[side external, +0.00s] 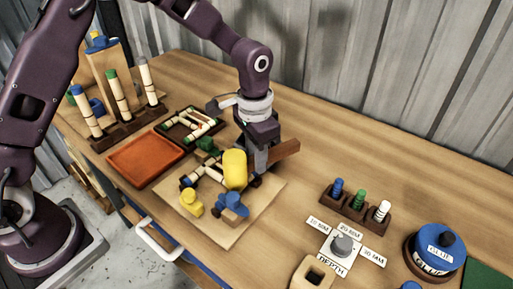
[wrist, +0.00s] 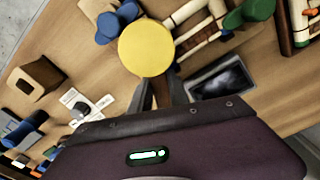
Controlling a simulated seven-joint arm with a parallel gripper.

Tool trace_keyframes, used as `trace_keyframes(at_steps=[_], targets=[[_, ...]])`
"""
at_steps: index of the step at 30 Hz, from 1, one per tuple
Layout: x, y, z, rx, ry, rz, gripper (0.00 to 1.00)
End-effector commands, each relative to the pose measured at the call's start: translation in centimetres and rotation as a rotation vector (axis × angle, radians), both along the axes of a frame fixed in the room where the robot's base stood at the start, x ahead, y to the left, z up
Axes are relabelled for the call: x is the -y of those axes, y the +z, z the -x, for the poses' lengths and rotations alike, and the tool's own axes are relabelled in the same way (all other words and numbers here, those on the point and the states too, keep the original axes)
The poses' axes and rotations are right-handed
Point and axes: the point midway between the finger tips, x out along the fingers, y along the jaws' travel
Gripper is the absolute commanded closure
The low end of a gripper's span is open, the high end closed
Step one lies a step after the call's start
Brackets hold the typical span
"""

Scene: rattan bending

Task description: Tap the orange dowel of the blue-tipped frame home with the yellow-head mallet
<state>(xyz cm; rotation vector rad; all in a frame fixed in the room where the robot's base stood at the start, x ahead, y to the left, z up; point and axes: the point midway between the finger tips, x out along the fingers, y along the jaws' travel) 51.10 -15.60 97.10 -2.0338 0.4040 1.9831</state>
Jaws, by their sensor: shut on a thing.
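My gripper (side external: 257,178) is shut on the brown handle (side external: 285,152) of the mallet, low over the wooden board. The mallet's yellow head (side external: 235,168) stands beside the fingers, above or next to the rattan frame; I cannot tell if it touches. In the wrist view the yellow head (wrist: 146,47) shows as a round face just beyond the fingers (wrist: 162,88). The blue-tipped frame (side external: 206,172) of pale rattan lies on the board, partly hidden by the head. It also shows in the wrist view (wrist: 190,12). I cannot make out the orange dowel clearly.
On the board (side external: 225,235) are yellow (side external: 190,203), blue (side external: 232,205) and green (side external: 207,146) blocks close to the frame. Behind lie a dark tray (side external: 163,130) with a green-tipped frame and an orange tray (side external: 145,158). A depth dial (side external: 342,244) and glue pot (side external: 435,250) stand right.

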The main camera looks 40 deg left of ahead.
Motion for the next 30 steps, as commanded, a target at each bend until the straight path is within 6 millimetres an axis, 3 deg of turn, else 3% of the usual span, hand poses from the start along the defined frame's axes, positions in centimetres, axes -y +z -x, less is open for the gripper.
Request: trace_keyframes(at_steps=[1,9,18,30], targets=[[0.0,-0.7,0.1,-0.002,0.000,-0.001,1.00],[0.0,-0.3,-0.1,0.002,0.000,0.000,1.00],[0.0,3.0,-0.1,0.004,0.000,0.001,1.00],[0.0,2.5,0.0,0.000,0.000,0.000,1.00]])
